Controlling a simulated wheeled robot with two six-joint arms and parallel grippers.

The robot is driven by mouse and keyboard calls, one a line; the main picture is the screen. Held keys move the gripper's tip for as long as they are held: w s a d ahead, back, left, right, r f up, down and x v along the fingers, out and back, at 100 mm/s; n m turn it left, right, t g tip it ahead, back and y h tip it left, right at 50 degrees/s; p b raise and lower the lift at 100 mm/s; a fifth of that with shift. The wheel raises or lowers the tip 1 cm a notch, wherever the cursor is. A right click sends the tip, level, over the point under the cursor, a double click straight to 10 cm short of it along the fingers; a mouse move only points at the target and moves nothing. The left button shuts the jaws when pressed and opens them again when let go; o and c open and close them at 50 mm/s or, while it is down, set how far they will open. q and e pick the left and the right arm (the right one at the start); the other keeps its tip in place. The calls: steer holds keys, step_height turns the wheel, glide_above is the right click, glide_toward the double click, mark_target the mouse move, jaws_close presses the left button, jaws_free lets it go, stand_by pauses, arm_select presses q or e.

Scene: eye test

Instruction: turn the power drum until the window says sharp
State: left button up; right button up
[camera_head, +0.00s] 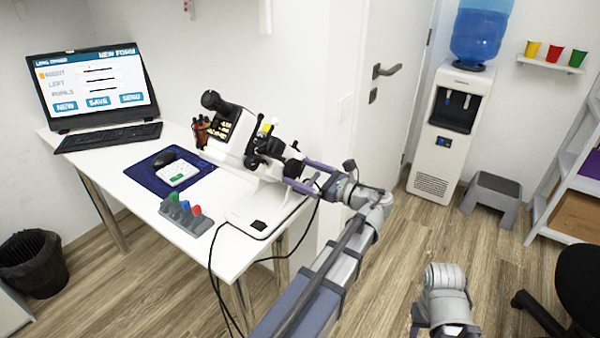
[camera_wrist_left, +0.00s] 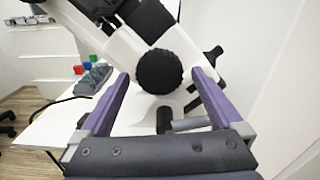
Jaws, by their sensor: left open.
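The white and black eye instrument (camera_head: 236,131) stands on the white table (camera_head: 215,253), its tube slanting down to the right. In the left wrist view, a black ribbed knob (camera_wrist_left: 160,71), which looks like the power drum, sits on the instrument's side. My left gripper (camera_head: 294,170) is open at the instrument's right side. In the left wrist view, its purple fingertips (camera_wrist_left: 160,75) lie left and right of the knob with gaps on both sides. A small panel with yellow and dark marks (camera_head: 221,128) shows on the instrument; I cannot read any word there. My right gripper's fingers are not visible.
A grey stand with green, blue and red pieces (camera_head: 184,213) is at the table's front edge. A dark blue mat (camera_head: 148,179) holds a mouse and a white pad. A laptop (camera_head: 92,88) stands behind. Black cables hang by the table edge. A door (camera_head: 385,110) is on the right.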

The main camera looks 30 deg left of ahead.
arm_select(q)
steer(key=shift+a, duration=0.5)
steer(key=c, duration=1.3)
